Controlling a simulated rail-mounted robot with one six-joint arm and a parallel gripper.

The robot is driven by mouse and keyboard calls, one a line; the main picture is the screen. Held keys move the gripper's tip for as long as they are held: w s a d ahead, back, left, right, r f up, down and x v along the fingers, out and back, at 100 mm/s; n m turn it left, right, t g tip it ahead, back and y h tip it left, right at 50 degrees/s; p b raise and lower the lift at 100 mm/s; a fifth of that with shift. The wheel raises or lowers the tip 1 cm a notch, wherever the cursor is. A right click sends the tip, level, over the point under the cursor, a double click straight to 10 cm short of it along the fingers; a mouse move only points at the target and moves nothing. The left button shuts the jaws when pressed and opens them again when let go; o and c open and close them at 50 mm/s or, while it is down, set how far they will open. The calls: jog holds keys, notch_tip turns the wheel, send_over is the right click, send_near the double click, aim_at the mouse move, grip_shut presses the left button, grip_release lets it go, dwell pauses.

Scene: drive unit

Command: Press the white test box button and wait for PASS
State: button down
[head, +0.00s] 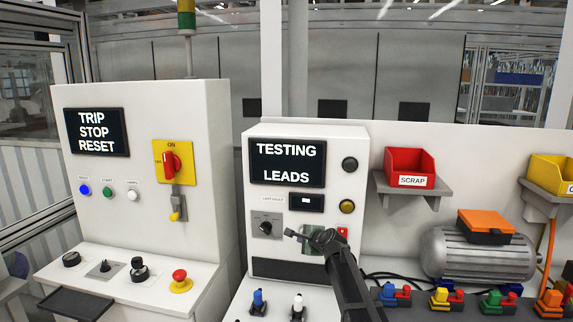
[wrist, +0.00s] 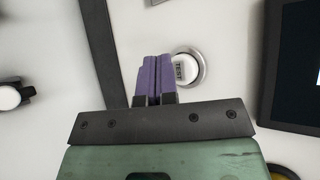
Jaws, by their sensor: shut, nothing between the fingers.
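The test box (head: 258,185) stands in the middle of the head view. Its screen (head: 287,163) reads TESTING and LEADS. The white button (wrist: 185,68), marked TEST and set in a metal ring, shows in the wrist view just right of my fingertips. In the head view I cannot make it out; my gripper covers that part of the panel. My gripper (head: 294,234) is in front of the box's lower panel. Its purple fingers (wrist: 155,72) are shut with nothing between them. They overlap the ring's left side in the wrist view; I cannot tell whether they touch.
A selector knob (head: 266,228) is left of my gripper, and a yellow lamp (head: 347,206) is above right. Blue (head: 258,300) and white (head: 297,306) lead plugs stand below. A cabinet reading TRIP STOP RESET (head: 140,235) stands left; a motor (head: 470,255) and red scrap bin (head: 409,168) are right.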

jog(key=shift+s, duration=0.1)
jog(key=s, duration=0.2)
jog(key=s+a, duration=0.1)
jog(key=s, duration=0.2)
jog(key=shift+s, duration=0.35)
dwell(0.6)
jog(key=s+d+f+n+g+h, duration=0.1)
jog(key=s+f+n+g, duration=0.2)
jog(key=s+n, duration=0.25)
jog(key=s+d+f+n+g, duration=0.1)
jog(key=s+f+n+g, duration=0.2)
jog(key=s, duration=0.4)
jog(key=s+d+f+n+g+h, duration=0.1)
jog(key=s+d, duration=0.3)
jog(key=s, duration=0.4)
jog(key=s+d+f+n+g+h, duration=0.1)
jog(key=s+d+n+g+h, duration=0.1)
jog(key=s, duration=0.6)
jog(key=s+d+f+n+g+h, duration=0.2)
jog(key=s+d+n, duration=0.2)
jog(key=s+d, duration=0.2)
jog(key=s, duration=0.2)
jog(key=shift+s+d, duration=0.15)
jog(key=shift+s, duration=0.2)
